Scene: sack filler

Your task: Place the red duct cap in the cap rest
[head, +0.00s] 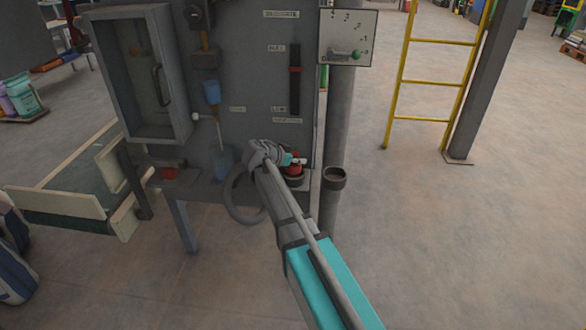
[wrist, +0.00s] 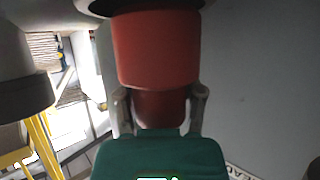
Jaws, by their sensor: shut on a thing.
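The red duct cap (head: 295,169) is in my gripper (head: 287,160), low at the right front of the grey machine. In the wrist view the cap (wrist: 156,48) is large, with its narrower part between the two fingers of my gripper (wrist: 160,103). Its wide end meets or overlaps a dark round rim (wrist: 140,5) at the picture's top edge. In the head view a dark round holder (head: 293,181), which looks like the cap rest, shows just under the cap. I cannot tell whether the cap is fully seated in it.
A grey hose (head: 236,203) loops on the left. The grey machine panel (head: 260,85) rises behind. Floor to the right is clear up to a yellow ladder (head: 430,85).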

